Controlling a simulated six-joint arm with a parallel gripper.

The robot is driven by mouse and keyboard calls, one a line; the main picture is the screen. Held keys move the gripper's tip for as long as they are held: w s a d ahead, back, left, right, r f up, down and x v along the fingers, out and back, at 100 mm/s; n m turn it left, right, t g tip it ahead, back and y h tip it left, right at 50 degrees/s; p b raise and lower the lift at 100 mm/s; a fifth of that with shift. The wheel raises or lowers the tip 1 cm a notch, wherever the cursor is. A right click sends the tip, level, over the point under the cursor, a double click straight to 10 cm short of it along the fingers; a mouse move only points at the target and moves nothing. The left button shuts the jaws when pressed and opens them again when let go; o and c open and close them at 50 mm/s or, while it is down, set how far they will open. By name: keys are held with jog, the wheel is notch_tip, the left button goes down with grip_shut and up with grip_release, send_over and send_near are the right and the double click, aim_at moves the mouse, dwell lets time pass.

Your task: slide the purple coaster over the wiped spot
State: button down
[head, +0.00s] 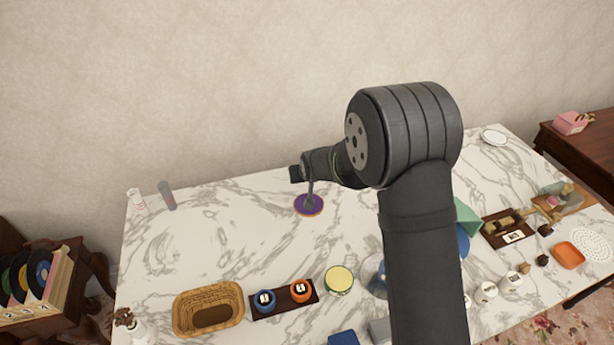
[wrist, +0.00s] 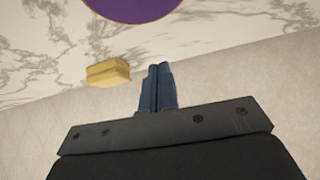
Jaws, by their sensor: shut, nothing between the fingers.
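The purple coaster (head: 304,206) is a round disc with a thin lighter rim, lying flat on the marble table toward its back edge. In the wrist view it is cut by the top edge (wrist: 130,8). My gripper (head: 311,193) reaches down over the coaster in the head view; whether it touches cannot be told. In the wrist view its blue fingers (wrist: 158,85) are shut together with nothing between them. A yellow sponge-like block (wrist: 108,72) lies near the table's back edge in the wrist view; I cannot make it out in the head view. No wiped spot can be made out.
A wicker basket (head: 208,286), a dark tray (head: 284,313) with blue and orange items, and a yellow-topped round tin (head: 339,280) stand at the front. Two bottles (head: 167,196) stand at the back left. My arm hides part of the table. The marble left of the coaster is clear.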

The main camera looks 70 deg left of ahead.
aim_at(303, 186)
jog(key=x, duration=0.6)
jog(key=shift+d, duration=0.1)
jog(key=d, duration=0.2)
jog(key=shift+s+d+r, duration=0.1)
jog(key=shift+d+r, duration=0.1)
jog(key=shift+d, duration=0.1)
jog(key=shift+s+d, duration=0.1)
jog(key=shift+d, duration=0.65)
jog(key=shift+d, duration=0.1)
jog(key=shift+s+d, duration=0.1)
jog(key=shift+d, duration=1.75)
